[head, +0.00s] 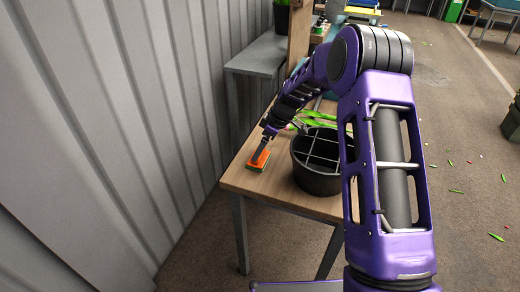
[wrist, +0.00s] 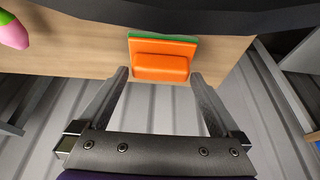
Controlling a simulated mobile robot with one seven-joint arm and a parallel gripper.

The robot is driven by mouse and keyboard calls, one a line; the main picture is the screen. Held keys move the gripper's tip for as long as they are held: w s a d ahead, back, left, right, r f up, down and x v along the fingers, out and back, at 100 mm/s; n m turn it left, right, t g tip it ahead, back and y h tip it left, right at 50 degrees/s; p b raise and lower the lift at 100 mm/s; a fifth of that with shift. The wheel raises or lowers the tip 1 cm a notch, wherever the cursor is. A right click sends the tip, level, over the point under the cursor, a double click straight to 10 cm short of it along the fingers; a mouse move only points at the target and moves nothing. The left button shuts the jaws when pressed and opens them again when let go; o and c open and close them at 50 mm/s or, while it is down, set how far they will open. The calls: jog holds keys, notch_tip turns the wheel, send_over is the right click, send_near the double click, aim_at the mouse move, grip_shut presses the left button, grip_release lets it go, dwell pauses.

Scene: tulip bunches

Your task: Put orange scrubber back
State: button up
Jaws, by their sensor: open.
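The orange scrubber (head: 259,160) has an orange body and a green pad. It lies on the wooden table (head: 270,185) near its left edge, beside the black bucket. In the wrist view the scrubber (wrist: 161,62) sits at the top centre, near the table edge. My gripper (wrist: 160,78) is open, with one finger on each side of the scrubber's near end. I cannot tell whether the fingers touch it. In the head view my gripper (head: 260,150) is small and partly merges with the scrubber.
A black bucket (head: 318,178) with a divider grid stands right of the scrubber. Green stems (head: 318,118) lie behind it. A pink tulip head (wrist: 13,32) shows in the wrist view. A corrugated wall (head: 110,120) runs along the left. A grey bench (head: 258,55) stands behind.

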jog(key=v, duration=1)
